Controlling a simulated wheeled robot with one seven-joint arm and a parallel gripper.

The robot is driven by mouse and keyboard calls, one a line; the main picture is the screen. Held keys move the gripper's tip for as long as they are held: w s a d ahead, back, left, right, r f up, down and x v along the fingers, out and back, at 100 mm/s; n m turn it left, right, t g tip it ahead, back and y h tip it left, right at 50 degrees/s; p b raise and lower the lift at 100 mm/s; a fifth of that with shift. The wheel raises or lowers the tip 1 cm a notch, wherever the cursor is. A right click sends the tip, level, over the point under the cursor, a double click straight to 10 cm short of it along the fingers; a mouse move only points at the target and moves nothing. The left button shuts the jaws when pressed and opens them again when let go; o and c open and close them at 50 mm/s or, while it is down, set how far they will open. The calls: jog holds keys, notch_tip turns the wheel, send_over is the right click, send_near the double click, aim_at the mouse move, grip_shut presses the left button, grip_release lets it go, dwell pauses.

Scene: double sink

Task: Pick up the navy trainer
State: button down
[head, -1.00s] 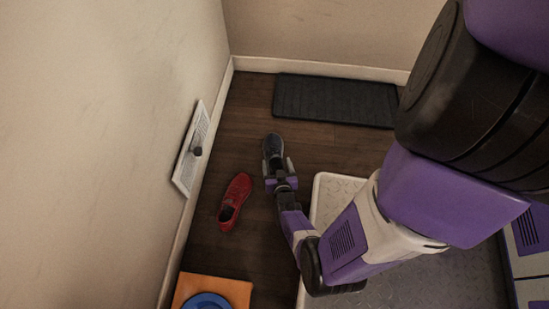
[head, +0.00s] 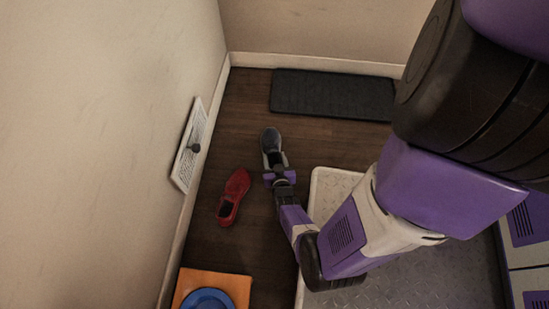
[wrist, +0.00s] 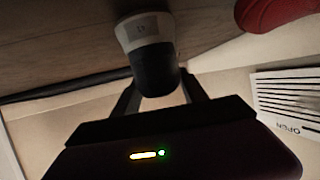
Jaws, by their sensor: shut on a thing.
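The navy trainer (head: 271,142) is dark with a pale sole edge and points away toward the back wall in the head view. My gripper (head: 278,168) is at its near end, shut on it. In the wrist view my gripper (wrist: 160,90) has a finger on each side of the trainer (wrist: 146,42), of which a dark part and a pale part with a small grey patch show. Part of the trainer is hidden by my gripper. From these views I cannot tell how far it is from the floor.
A red shoe (head: 233,196) lies left of my gripper; it also shows in the wrist view (wrist: 272,12). A black mat (head: 333,95) lies by the back wall. A white vent panel (head: 188,146) is on the left wall. An orange board (head: 238,287) with a blue round thing (head: 208,300) is at the front.

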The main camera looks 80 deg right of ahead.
notch_tip(320, 180, up, 19)
jog(key=p, duration=1.1)
jog(key=shift+r, duration=0.15)
jog(key=shift+s, duration=0.15)
